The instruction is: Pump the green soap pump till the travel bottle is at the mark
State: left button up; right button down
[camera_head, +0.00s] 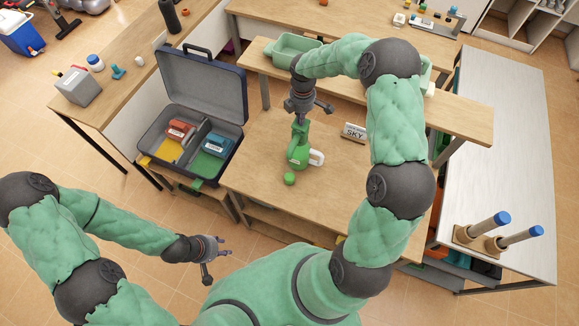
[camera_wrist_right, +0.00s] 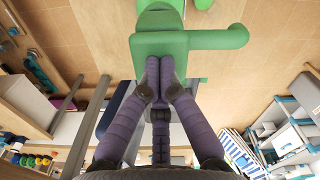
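The green soap pump (camera_head: 298,152) stands upright on the wooden table, with its head at the top. In the right wrist view, the pump head (camera_wrist_right: 160,45) fills the top middle, with its spout to the right. My right gripper (camera_head: 300,119) is directly above the pump. Its fingers (camera_wrist_right: 158,66) are together, tips at the pump head and apparently touching it. A small white bottle (camera_head: 316,157), likely the travel bottle, stands beside the pump; its mark and fill level are too small to read. My left gripper (camera_head: 225,247) is empty, fingers apart, away from the table.
A round green piece (camera_head: 289,179) lies in front of the pump. A small sign (camera_head: 353,132) stands to its right. An open suitcase (camera_head: 197,92) with boxes sits to the left. A raised shelf (camera_head: 440,107) runs behind. The table's front is clear.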

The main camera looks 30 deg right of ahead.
jog(key=shift+r+p, duration=0.4)
jog(key=shift+r, duration=0.4)
notch_tip(320, 180, up, 6)
jog(key=p, duration=0.3)
jog(key=shift+p, duration=0.35)
jog(key=shift+f, duration=0.1)
